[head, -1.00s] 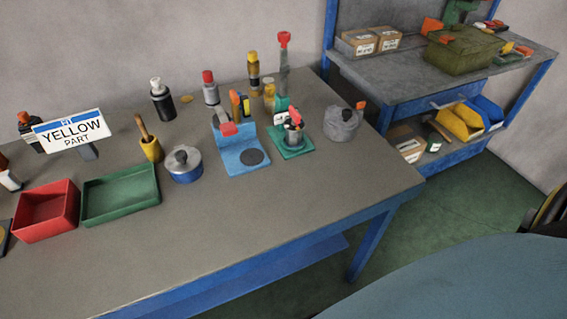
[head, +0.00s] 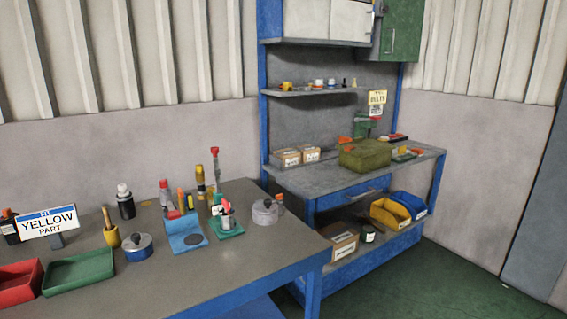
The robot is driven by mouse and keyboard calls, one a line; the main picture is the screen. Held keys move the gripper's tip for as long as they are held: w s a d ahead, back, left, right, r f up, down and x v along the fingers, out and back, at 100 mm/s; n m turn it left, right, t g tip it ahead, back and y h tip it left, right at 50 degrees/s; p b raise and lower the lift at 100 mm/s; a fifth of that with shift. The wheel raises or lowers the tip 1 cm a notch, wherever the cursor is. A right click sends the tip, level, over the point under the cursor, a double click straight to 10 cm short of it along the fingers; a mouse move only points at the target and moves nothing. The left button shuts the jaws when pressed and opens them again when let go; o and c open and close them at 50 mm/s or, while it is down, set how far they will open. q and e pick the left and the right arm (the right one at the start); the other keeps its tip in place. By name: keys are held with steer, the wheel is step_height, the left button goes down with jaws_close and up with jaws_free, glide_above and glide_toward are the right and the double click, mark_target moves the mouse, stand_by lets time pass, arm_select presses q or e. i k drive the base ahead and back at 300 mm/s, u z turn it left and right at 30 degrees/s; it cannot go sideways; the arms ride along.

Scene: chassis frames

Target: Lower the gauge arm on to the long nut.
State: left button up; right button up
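A blue fixture (head: 181,227) stands on the workbench with a flat blue plate in front and a dark round pad (head: 193,239) on it. A red piece (head: 173,214) shows at its upper back; I cannot tell whether this is the gauge arm. Beside it on the right is a green square base (head: 229,232) carrying a small upright holder with red and pale parts. I cannot make out a long nut at this size. Neither of my grippers is in view.
The grey workbench (head: 221,272) has a clear front. A shelved bench with boxes is at right.

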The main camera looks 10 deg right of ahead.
mark_target(214, 150)
steer(key=u, duration=0.8)
steer(key=i, duration=1.05)
steer(key=z, duration=0.7)
steer(key=i, duration=0.5)
steer(key=u, duration=1.25)
steer(key=k, duration=0.5)
steer(key=z, duration=1.25)
steer(key=i, duration=0.5)
